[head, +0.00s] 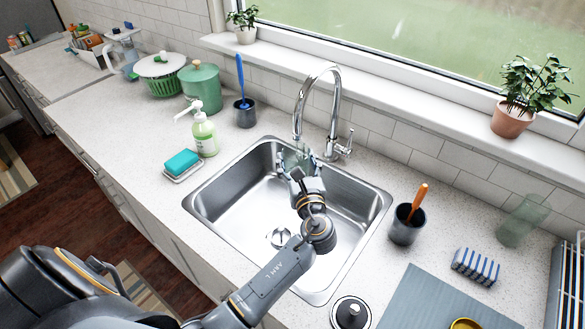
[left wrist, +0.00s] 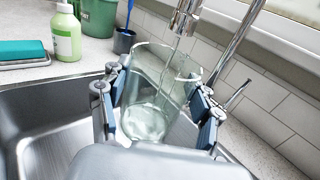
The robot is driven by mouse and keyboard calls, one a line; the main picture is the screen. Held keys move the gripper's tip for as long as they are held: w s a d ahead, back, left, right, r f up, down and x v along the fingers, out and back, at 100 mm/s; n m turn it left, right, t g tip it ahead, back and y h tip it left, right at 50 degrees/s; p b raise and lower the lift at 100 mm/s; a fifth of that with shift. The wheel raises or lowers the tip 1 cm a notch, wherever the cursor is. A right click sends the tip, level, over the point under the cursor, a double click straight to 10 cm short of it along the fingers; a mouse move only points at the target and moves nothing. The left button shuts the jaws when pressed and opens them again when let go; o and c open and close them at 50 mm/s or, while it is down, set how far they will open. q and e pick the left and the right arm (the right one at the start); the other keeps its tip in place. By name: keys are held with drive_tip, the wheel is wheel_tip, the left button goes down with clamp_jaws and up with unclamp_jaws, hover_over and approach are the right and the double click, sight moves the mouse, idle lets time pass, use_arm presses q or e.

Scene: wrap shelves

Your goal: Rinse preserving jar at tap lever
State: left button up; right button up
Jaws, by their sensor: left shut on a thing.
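The clear glass preserving jar (left wrist: 155,95) is between the fingers of my left gripper (head: 304,168) and stands roughly upright, tilted a little in the left wrist view. In the head view the jar (head: 292,158) is mostly hidden by the gripper. My left gripper (left wrist: 160,108) is shut on it, over the sink and below the tap spout (head: 298,130). A thin clear stream seems to run from the spout into the jar, with water at the bottom. The tap lever (head: 344,145) is at the right of the chrome tap (head: 334,105). My right gripper is not in view.
The steel sink (head: 225,205) surrounds my left gripper. A soap bottle (head: 205,135) and teal sponge (head: 182,162) stand left of it. A dark cup with an orange-handled tool (head: 406,228), a glass (head: 522,220) and a striped block (head: 475,266) are to the right.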

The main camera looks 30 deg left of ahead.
use_arm(q)
drive_tip(key=shift+d, duration=0.15)
drive_tip(key=shift+s+d+p, duration=0.3)
drive_tip(key=shift+s+p, duration=0.05)
drive_tip(key=shift+s, duration=0.25)
drive_tip(key=shift+s+d+p, duration=0.35)
drive_tip(key=shift+s+d, duration=0.15)
drive_tip(key=shift+s, duration=0.5)
drive_tip(key=shift+s+d+p, duration=0.3)
drive_tip(key=shift+s+d, duration=0.15)
drive_tip(key=shift+s, duration=0.55)
drive_tip(key=shift+s+d+p, duration=0.35)
drive_tip(key=shift+s+d, duration=0.15)
drive_tip(key=shift+s, duration=0.5)
drive_tip(key=shift+s+d+r+p, duration=0.15)
drive_tip(key=shift+s+r+p, duration=0.1)
drive_tip(key=shift+r+p, duration=0.25)
drive_tip(key=shift+s+d+r+p, duration=0.3)
drive_tip(key=shift+s+r+p, duration=0.2)
drive_tip(key=shift+s+p, duration=0.2)
drive_tip(key=shift+s+d+r+p, duration=0.3)
drive_tip(key=shift+s+r+p, duration=0.25)
drive_tip(key=shift+s+p, duration=0.15)
drive_tip(key=shift+s+d+r+p, duration=0.3)
drive_tip(key=shift+s+r+p, duration=0.25)
drive_tip(key=shift+p, duration=0.2)
drive_tip(key=shift+f, duration=0.1)
